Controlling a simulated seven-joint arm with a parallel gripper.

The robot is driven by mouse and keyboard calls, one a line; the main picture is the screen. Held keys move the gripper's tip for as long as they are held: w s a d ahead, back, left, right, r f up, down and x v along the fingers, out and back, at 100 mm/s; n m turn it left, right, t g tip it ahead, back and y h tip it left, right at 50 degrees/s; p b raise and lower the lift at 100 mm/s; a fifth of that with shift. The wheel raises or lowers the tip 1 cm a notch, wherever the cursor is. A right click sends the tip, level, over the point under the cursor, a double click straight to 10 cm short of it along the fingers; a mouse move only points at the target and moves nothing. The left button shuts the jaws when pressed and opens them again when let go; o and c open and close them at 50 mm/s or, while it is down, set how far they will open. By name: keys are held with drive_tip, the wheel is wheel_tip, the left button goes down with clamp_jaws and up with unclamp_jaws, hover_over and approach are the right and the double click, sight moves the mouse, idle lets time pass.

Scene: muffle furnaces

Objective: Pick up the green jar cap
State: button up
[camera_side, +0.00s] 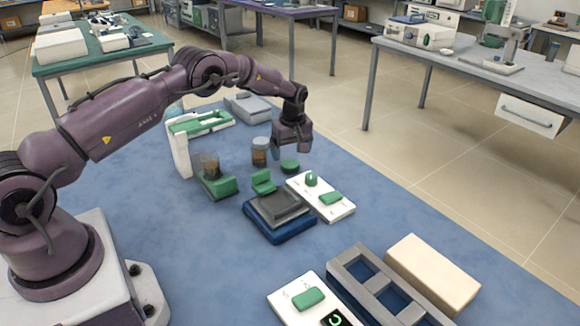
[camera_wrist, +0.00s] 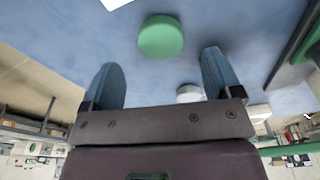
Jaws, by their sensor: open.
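The green jar cap (camera_side: 290,166) is a small round disc lying on the blue table top (camera_side: 215,255). In the wrist view the green cap (camera_wrist: 161,37) shows beyond the fingertips, a little left of the middle between them. My gripper (camera_side: 290,148) is above the table close to the cap, pointing down, and apart from it. In the wrist view my gripper (camera_wrist: 162,75) has its two blue-grey fingers spread wide with nothing between them.
A jar with brown contents (camera_side: 260,152) stands just left of the cap. A white panel with green parts (camera_side: 335,205) and a dark scale-like block (camera_side: 278,208) lie in front. A grey tray (camera_side: 395,290) and beige box (camera_side: 432,275) sit at front right.

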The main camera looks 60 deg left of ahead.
sight(290, 163)
wheel_tip(290, 163, down, 5)
drive_tip(key=shift+a+r, duration=0.1)
drive_tip(key=shift+a, duration=0.05)
drive_tip(key=c, duration=1)
drive_tip(key=shift+r, duration=0.2)
